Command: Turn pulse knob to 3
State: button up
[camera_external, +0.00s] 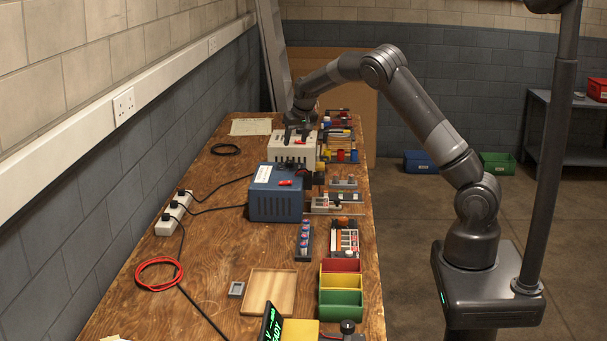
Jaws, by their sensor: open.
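A white box-shaped device (294,153) stands on the wooden bench towards its far end. My gripper (298,136) is over the top of this device, pointing down. Its fingers are small and dark here, and I cannot tell whether they touch the device. A blue box-shaped device (276,202) with a white label and a red item on top stands nearer on the bench. I cannot make out a pulse knob or any number markings at this size. The front faces of both devices are turned away to the right.
A power strip (173,214) with cables lies along the left wall. A red cable coil (160,272), a wooden tray (268,291) and red, yellow and green bins (341,304) are nearer. Several small parts line the bench's right edge. Bare wood is free at left centre.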

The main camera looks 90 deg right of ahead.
aim_at(290, 162)
jog(key=x, duration=0.9)
jog(key=shift+f, duration=0.4)
jog(key=shift+c, duration=0.5)
jog(key=c, duration=0.9)
jog(key=shift+o, duration=0.2)
